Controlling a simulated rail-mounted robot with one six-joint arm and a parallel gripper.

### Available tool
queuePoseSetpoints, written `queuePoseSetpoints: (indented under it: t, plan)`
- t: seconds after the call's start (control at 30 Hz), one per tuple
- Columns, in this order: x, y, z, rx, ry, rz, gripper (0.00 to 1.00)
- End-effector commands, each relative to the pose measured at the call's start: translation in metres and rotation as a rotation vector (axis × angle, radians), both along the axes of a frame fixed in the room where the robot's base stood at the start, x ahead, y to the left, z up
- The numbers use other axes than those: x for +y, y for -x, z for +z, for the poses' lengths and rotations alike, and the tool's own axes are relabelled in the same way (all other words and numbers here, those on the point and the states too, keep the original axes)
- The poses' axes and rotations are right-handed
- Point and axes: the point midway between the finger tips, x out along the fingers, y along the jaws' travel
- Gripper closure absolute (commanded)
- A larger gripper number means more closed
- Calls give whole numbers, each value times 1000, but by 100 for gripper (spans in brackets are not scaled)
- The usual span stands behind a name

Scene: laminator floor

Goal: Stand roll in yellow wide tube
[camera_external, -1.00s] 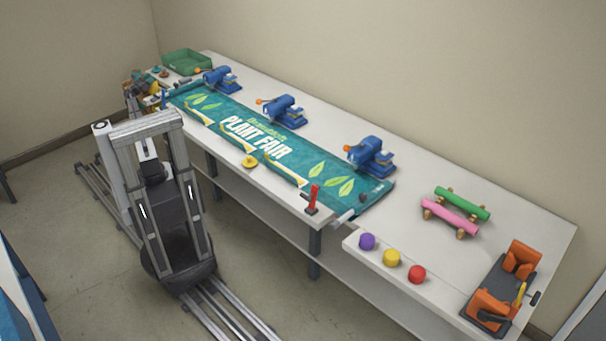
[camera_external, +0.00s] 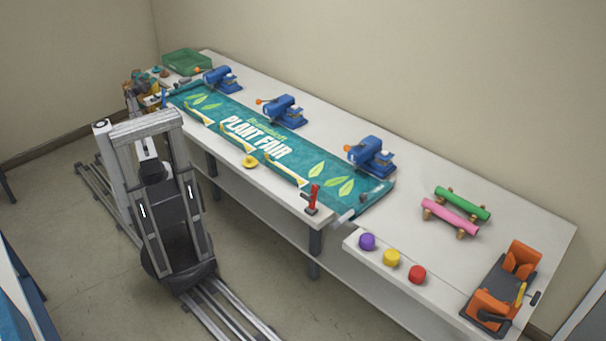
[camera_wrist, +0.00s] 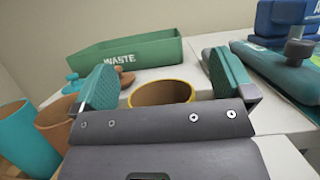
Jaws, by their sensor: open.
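In the wrist view, my gripper (camera_wrist: 160,82) is open, its two teal finger pads spread apart with nothing held between them. A wide tube with a yellow rim (camera_wrist: 162,93) stands upright beyond the gripper, seen between the fingers; its lower part is hidden by the gripper body. In the external view, a pink roll (camera_external: 451,216) and a green roll (camera_external: 462,204) lie on wooden rests on the right part of the table. My arm is at the far left end, where the gripper is too small and crowded to make out.
A green waste bin (camera_wrist: 125,52) stands behind the yellow-rimmed tube. A teal tube (camera_wrist: 27,143) and an orange tube (camera_wrist: 57,122) stand at left. Blue clamps (camera_external: 279,110) line the green banner (camera_external: 250,133). An orange fixture (camera_external: 505,290) sits at the right end.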

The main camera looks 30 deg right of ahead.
Motion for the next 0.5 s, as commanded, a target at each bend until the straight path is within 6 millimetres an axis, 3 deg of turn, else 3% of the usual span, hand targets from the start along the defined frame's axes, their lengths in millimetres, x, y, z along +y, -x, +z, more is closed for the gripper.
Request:
queuePoseSetpoints:
  t: [0.5]
  plan:
    - [7,2,-5,-1,1,-1,0]
